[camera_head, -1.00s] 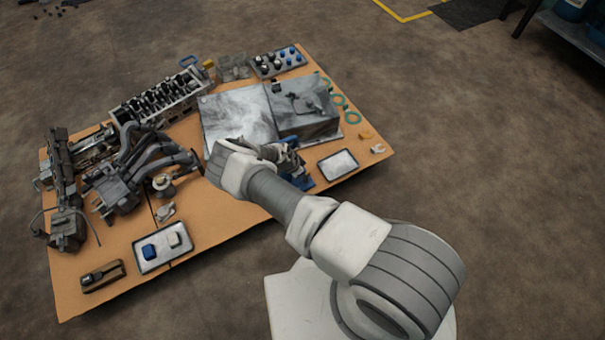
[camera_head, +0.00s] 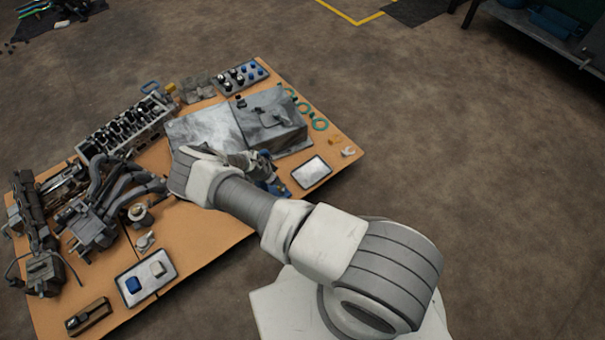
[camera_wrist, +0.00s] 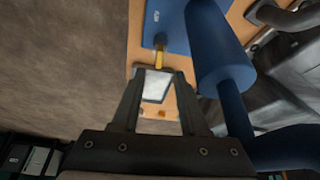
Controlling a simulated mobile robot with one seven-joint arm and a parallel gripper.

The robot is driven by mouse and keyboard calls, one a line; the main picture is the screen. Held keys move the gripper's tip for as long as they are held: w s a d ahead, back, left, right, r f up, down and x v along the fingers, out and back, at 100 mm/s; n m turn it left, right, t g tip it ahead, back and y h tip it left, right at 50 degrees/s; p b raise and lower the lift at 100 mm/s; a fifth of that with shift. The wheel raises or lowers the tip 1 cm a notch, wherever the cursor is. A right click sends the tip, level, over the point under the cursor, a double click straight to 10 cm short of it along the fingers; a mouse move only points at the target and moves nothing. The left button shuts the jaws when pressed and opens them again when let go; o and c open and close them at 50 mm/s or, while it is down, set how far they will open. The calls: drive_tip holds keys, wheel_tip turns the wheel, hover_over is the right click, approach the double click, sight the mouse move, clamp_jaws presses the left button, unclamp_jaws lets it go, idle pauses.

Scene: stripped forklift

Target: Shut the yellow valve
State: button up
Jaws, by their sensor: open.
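In the wrist view a small yellow lever (camera_wrist: 159,56), which appears to be the yellow valve's handle, points down the picture from a blue plate (camera_wrist: 165,22) with a white label. A thick blue pipe (camera_wrist: 216,50) runs close on its right. My gripper (camera_wrist: 160,74) is open, and the lever's end lies just beyond and between its fingertips. No contact can be made out. In the head view, blue parts (camera_head: 270,186) show beside my gripper at the table's near edge. My arm hides most of them, and the yellow lever cannot be seen there.
The orange-brown table (camera_head: 205,235) holds a grey metal box (camera_head: 270,125), an engine block (camera_head: 125,122), manifold parts (camera_head: 100,215) and a tray with blue and white blocks (camera_head: 146,278). A pale tray (camera_head: 311,172) lies right of my gripper. Floor (camera_head: 450,150) at right is clear.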

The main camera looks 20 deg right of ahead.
drive_tip(key=s+d+r+p, duration=0.5)
drive_tip(key=d+r, duration=0.1)
drive_tip(key=d, duration=0.4)
drive_tip(key=shift+s+d+r, duration=0.15)
drive_tip(key=shift+s+r, duration=0.25)
